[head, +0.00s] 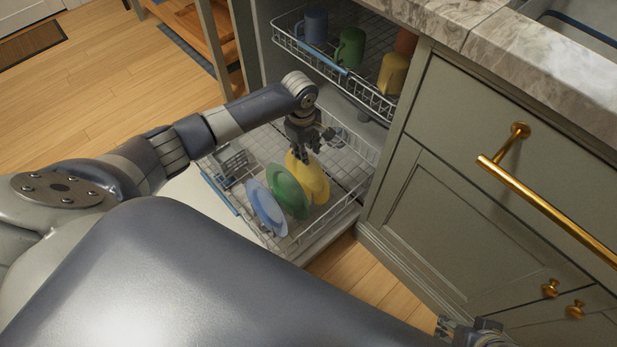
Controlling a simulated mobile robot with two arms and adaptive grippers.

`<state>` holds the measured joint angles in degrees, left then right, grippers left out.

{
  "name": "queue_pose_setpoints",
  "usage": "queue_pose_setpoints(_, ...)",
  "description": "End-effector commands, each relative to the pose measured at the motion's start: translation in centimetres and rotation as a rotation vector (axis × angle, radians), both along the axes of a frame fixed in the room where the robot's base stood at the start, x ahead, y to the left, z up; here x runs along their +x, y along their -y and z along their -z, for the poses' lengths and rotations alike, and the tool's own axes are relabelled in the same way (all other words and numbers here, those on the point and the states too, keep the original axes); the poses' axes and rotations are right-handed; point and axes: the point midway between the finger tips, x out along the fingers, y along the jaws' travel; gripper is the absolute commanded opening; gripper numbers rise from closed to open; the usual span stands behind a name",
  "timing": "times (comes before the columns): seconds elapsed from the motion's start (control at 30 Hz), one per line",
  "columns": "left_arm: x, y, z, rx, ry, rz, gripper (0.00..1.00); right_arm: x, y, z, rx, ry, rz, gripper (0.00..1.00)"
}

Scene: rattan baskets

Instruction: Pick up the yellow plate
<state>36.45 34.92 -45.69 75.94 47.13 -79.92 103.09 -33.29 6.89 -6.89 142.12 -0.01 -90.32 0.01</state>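The yellow plate (317,184) stands upright in the lower dishwasher rack, at the right end of a row of plates. My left gripper (308,152) points down at the top of the yellow plate and hides part of its upper edge. Its fingers are small and dark here, and I cannot tell whether they touch the plate or how far apart they are. My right gripper (446,328) shows only in part at the bottom edge, low in front of the cabinet and far from the plates.
A green plate (286,192) and a blue plate (264,207) stand beside the yellow one in the lower rack (345,207). The upper rack (330,70) above holds several mugs. A cabinet with a brass handle (540,200) stands close on the right.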

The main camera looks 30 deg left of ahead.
Motion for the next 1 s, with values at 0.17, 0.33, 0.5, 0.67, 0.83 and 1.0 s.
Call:
queue_pose_setpoints(0.17,0.2,0.0,1.8,0.000,0.000,0.000,0.29,2.1,-0.6,0.1,0.017,0.086,-0.007,0.40)
queue_pose_setpoints(0.33,0.1,0.1,1.7,-0.001,0.000,0.001,0.29,2.1,-0.6,0.0,0.018,0.088,-0.007,0.40)
queue_pose_setpoints(0.5,0.1,0.1,1.7,0.000,0.000,0.001,0.00,2.1,-0.6,0.0,0.018,0.087,-0.007,0.40)
queue_pose_setpoints(0.67,0.1,0.1,1.7,-0.001,0.000,0.000,0.00,2.1,-0.6,0.0,0.018,0.087,-0.007,0.40)
queue_pose_setpoints(0.83,0.2,0.1,1.6,-0.001,0.001,-0.001,0.00,2.1,-0.6,0.0,0.017,0.087,-0.007,0.40)
queue_pose_setpoints(1.0,0.2,0.1,1.3,-0.003,0.001,-0.002,0.00,2.0,-0.5,-0.1,0.016,0.083,-0.007,0.40)
